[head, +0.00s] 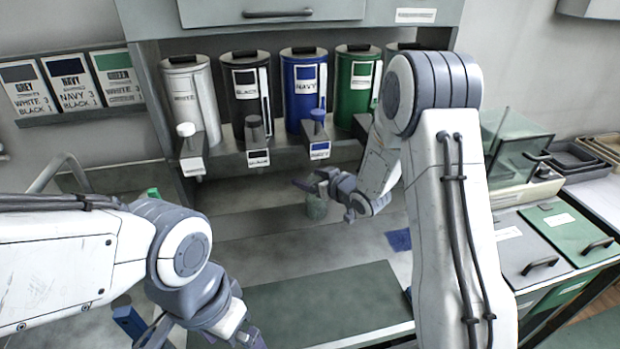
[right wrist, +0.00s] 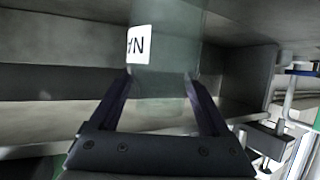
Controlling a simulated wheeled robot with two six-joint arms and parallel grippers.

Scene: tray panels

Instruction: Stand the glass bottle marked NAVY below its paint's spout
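The glass bottle (head: 316,208) is small and greenish in the head view, low in front of the paint canisters. In the right wrist view the bottle (right wrist: 165,45) is clear, with a white label whose visible letters include an N; the rest curves out of sight. My right gripper (head: 318,184) has a finger on each side of the bottle and appears shut on it. The navy canister (head: 304,85) has a spout (head: 318,133) with a NAVY label, above the bottle in the picture. My left gripper (head: 195,335) is at the bottom left, partly cut off; its opening is unclear.
White (head: 190,95), black (head: 247,90) and green (head: 355,85) canisters stand beside the navy one. Recipe cards (head: 70,85) hang at left. A dark blue patch (head: 399,239) lies on the counter. A dark green panel (head: 320,305) lies in front. Lidded bins (head: 545,250) are at right.

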